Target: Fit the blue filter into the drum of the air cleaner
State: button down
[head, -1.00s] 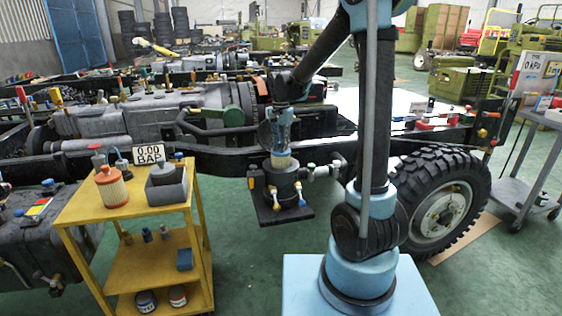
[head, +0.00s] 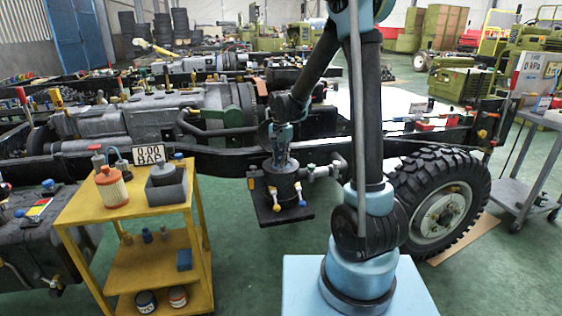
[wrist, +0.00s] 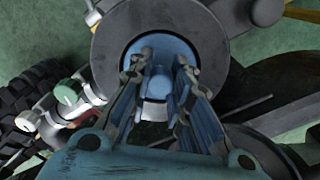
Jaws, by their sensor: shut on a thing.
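The drum of the air cleaner (head: 283,187) is a dark open-topped cylinder on a black plate beside the chassis rail. In the wrist view I look down on its grey rim (wrist: 103,52). The blue filter (wrist: 158,84) sits inside the drum's opening, with its blue top showing; its sides and lower end are hidden, so I cannot tell whether it rests on the bottom. My gripper (wrist: 161,66) is shut on the filter's top, with its fingertips at the drum's mouth. In the head view my gripper (head: 281,158) points down over the drum.
A pipe (head: 325,172) and colored fittings (head: 275,197) stick out from the drum. The big tire (head: 440,205) stands to the right.

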jog(key=c, duration=1.5)
grip_release()
notch_tip(320, 180, up, 11)
jog(key=s+d+r+n, duration=0.1)
jog(key=s+d+r, duration=0.2)
jog(key=s+d, duration=0.55)
jog(key=shift+s+d+f+n+t, duration=0.35)
jog(key=shift+s+d+f+n, duration=0.5)
jog(key=shift+s+d+f, duration=2.15)
jog(key=shift+s+d+f+n+t, duration=0.4)
jog(key=shift+s+d+f+n, duration=0.7)
jog(key=shift+s, duration=3.65)
jog(key=shift+s+d+f+n+t, duration=0.45)
jog(key=shift+s+d+f, duration=1.1)
jog(key=shift+s+d, duration=1.65)
jog(key=shift+s+a, duration=0.7)
